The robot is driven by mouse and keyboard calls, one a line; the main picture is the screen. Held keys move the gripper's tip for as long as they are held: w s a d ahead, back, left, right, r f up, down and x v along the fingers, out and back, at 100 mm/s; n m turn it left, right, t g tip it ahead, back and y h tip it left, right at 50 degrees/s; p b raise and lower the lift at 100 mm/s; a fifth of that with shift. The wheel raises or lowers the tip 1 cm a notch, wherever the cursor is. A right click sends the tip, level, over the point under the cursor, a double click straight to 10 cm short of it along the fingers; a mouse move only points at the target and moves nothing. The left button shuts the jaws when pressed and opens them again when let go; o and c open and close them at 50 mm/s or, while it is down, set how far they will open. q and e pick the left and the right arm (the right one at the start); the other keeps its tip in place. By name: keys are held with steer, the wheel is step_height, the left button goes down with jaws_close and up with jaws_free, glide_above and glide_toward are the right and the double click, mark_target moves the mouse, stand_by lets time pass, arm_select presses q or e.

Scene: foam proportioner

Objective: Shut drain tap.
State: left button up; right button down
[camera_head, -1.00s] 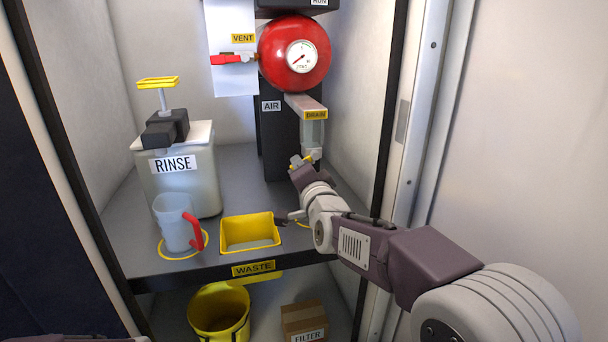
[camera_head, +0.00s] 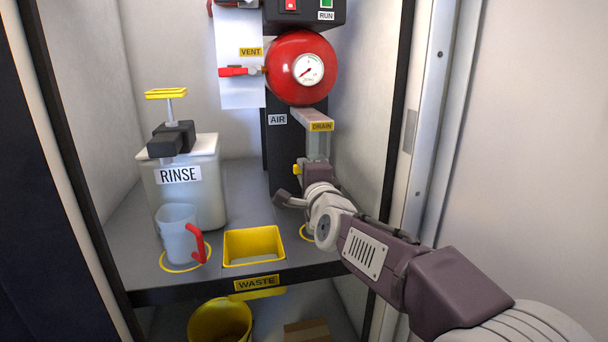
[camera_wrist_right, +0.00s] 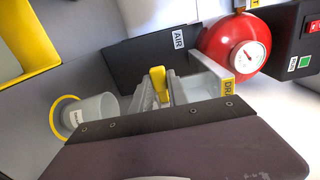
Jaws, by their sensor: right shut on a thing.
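The drain tap's yellow lever (camera_head: 297,169) shows at the left of my right gripper (camera_head: 312,168) in the head view. In the right wrist view the yellow lever (camera_wrist_right: 158,80) stands between the finger ends of my right gripper (camera_wrist_right: 157,95), which is shut on it. The clear drain vessel (camera_head: 317,147), under the yellow DRAIN label (camera_head: 321,127), is just above the gripper. My gripper and forearm hide most of the tap body in the head view. My left gripper is not in view.
The red tank (camera_head: 301,67) with its gauge sits above. A pale cup (camera_wrist_right: 95,112) stands in a yellow ring below the tap. The yellow waste tray (camera_head: 254,247), jug (camera_head: 178,234) and RINSE container (camera_head: 183,190) are left. The cabinet's right wall is close to my arm.

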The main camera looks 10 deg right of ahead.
stand_by(0.3)
steer(key=c, duration=1.3)
jaws_free()
steer(key=shift+s+d+p, duration=0.15)
steer(key=shift+s+p, duration=1.15)
steer(key=shift+s, duration=3.25)
steer(key=shift+r, duration=0.1)
